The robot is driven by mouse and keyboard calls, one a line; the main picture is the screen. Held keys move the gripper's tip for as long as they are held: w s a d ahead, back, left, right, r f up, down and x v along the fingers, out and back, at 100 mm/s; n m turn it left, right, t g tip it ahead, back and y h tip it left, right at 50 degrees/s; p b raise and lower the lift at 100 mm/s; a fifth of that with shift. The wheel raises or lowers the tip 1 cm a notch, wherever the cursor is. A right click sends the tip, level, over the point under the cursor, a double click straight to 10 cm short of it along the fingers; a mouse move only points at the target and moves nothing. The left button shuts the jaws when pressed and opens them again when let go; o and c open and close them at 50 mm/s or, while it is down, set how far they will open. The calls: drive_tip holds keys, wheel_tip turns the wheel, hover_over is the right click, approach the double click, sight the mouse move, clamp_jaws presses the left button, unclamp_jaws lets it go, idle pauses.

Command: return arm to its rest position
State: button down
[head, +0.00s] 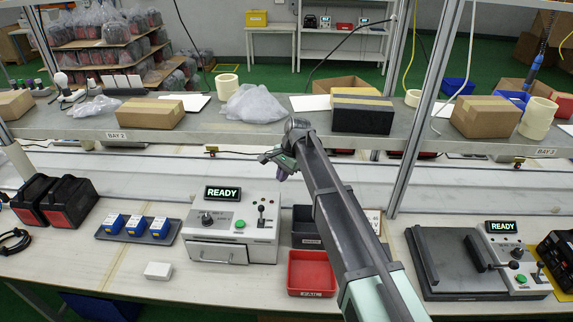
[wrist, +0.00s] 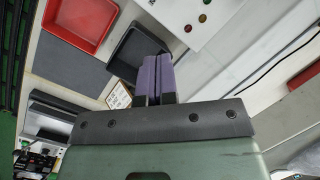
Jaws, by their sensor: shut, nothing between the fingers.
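My gripper (head: 283,171) hangs at the end of my arm above the back of the workbench, right of the left test station (head: 236,228). Its purple fingers show in the wrist view (wrist: 156,78), pressed together with nothing between them. The left test station has a lit READY display, a green button, a lever and a drawer front. Below and in front of my gripper are a red FAIL bin (head: 311,274) and a dark bin (head: 305,228). Both bins look empty in the wrist view, red (wrist: 78,22) and dark (wrist: 136,52). My arm hides part of the bench behind it.
A tray with several blue units (head: 137,227) and black-red packs (head: 67,203) are at left. A small white box (head: 158,271) lies in front. The right station (head: 503,250) also reads READY. A shelf (head: 225,125) with boxes runs behind; an upright post (head: 425,110) stands right of my arm.

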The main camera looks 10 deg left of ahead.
drive_tip(key=s+d+f+n+h+b, duration=0.1)
drive_tip(key=s+d+f+n+b, duration=0.2)
drive_tip(key=s+d, duration=1)
drive_tip(key=s+d+f+n+t+h+b, duration=0.1)
drive_tip(key=s+d+f+n+h+b, duration=0.1)
drive_tip(key=s+d, duration=1.2)
drive_tip(key=d+f+n+b, duration=0.1)
drive_tip(key=d+f+b, duration=0.1)
drive_tip(key=d+f, duration=0.1)
drive_tip(key=shift+s+d+n, duration=0.25)
drive_tip(key=shift+d+n, duration=0.15)
drive_tip(key=shift+d, duration=0.05)
